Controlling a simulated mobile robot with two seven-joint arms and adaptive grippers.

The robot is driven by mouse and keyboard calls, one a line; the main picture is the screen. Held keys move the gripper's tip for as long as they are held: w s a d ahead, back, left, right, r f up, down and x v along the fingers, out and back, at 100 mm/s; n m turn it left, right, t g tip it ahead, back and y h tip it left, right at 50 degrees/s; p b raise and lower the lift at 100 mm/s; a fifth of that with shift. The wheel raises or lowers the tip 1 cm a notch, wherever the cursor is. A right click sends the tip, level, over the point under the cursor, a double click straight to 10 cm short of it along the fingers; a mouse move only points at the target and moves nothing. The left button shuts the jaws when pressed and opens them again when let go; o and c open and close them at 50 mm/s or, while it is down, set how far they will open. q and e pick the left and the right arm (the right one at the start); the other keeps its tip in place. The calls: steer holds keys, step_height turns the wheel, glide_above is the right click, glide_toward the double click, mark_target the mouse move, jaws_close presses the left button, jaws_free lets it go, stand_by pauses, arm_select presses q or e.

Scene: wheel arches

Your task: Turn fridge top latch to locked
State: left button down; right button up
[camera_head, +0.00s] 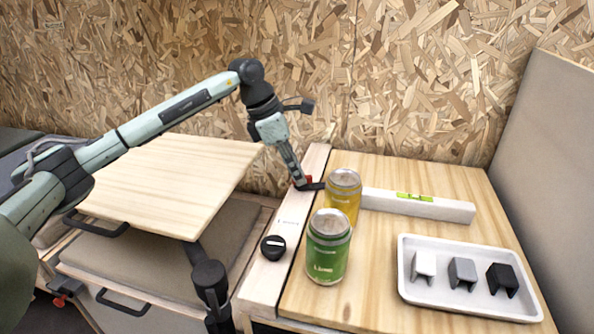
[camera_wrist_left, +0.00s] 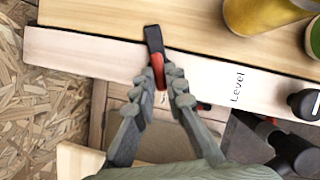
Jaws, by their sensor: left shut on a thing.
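The latch is a black lever with a red part, near the far end of the pale wooden strip (camera_head: 292,220). In the head view its black lever (camera_head: 313,187) points right, towards the counter. In the left wrist view the lever (camera_wrist_left: 153,38) lies across the strip, reaching over the counter's edge, with the red part (camera_wrist_left: 158,72) between the fingers. My left gripper (camera_head: 299,183) reaches down from above and is shut on the latch; its fingers (camera_wrist_left: 161,78) sit either side of the red part. Any lock marking there is hidden. My right gripper is not in view.
A yellow can (camera_head: 343,196) stands close right of the latch, with a green can (camera_head: 328,252) nearer. A white level bar (camera_head: 418,205) and a white tray (camera_head: 470,307) with small blocks lie on the counter. A black knob (camera_head: 273,247) is on the strip. A wooden tabletop (camera_head: 165,180) is left.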

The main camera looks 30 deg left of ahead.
arm_select(q)
steer(key=shift+w+r+m, duration=0.1)
steer(key=shift+r+m, duration=0.05)
steer(key=shift+m, duration=0.25)
steer(key=shift+w+a+m+g+h+p, duration=0.15)
steer(key=shift+m+g, duration=0.25)
steer(key=shift+m, duration=0.5)
steer(key=shift+w+d+m+g+h+p, duration=0.1)
steer(key=shift+m+g+h+p, duration=0.25)
steer(key=shift+m, duration=0.55)
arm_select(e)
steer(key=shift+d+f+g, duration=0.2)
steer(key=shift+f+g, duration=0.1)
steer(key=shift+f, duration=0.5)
arm_select(q)
steer(key=shift+s, duration=0.1)
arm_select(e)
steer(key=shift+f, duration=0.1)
arm_select(q)
steer(key=c, duration=1.6)
jaws_free()
steer(key=shift+o, duration=0.2)
steer(key=v, duration=1.2)
